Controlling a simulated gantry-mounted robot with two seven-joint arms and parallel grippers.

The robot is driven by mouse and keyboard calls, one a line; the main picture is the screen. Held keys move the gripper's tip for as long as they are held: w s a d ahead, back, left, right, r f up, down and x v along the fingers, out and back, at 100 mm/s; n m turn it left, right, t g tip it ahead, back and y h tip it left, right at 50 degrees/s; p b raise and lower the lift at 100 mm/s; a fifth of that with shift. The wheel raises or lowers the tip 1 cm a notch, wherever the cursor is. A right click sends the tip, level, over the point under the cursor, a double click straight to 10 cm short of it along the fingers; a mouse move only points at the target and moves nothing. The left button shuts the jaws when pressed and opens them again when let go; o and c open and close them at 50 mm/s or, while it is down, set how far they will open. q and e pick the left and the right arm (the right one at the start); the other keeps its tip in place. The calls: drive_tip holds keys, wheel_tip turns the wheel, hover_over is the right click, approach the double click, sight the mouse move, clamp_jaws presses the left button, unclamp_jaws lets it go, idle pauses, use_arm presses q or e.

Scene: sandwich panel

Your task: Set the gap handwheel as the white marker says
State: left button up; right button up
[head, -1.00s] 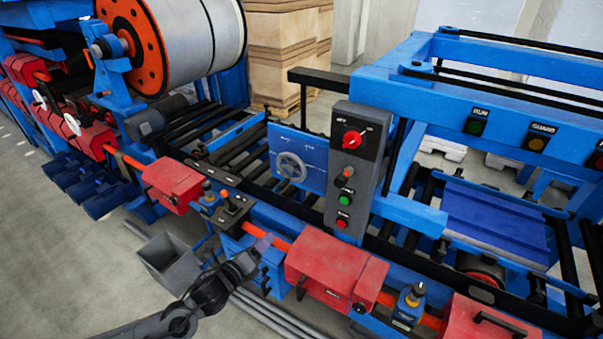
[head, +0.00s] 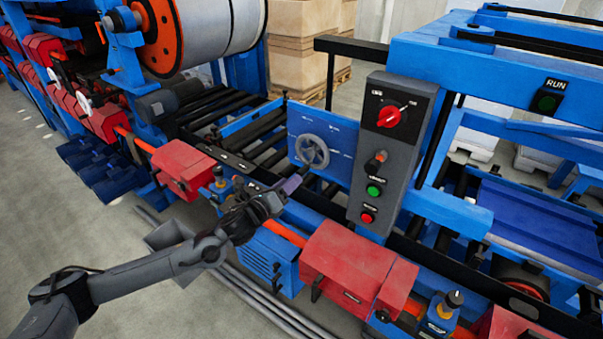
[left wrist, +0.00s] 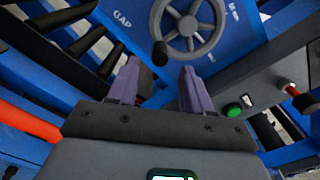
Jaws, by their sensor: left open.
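The gap handwheel (head: 312,151) is a grey spoked wheel on a blue panel (head: 341,168). In the left wrist view the handwheel (left wrist: 188,25) shows large at the top, with a dark handle knob (left wrist: 160,54) at its lower left. White lettering there reads "GAP" at left and "50 mm" at right; a white marker's exact place is not clear. My left gripper (head: 292,184) is below and left of the handwheel, apart from it. Its purple fingers (left wrist: 158,85) are open and empty, pointing towards the wheel. My right gripper is not in view.
A grey control box (head: 391,150) with a red selector, a knob and green and red buttons stands right of the panel. A red cover (head: 350,262) lies below it. Black rollers (head: 225,115) and blue frame bars are to the left.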

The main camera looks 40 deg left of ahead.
sight(302, 172)
use_arm(q)
drive_tip(key=shift+w+a, duration=0.2)
drive_tip(key=shift+w, duration=3.25)
clamp_jaws()
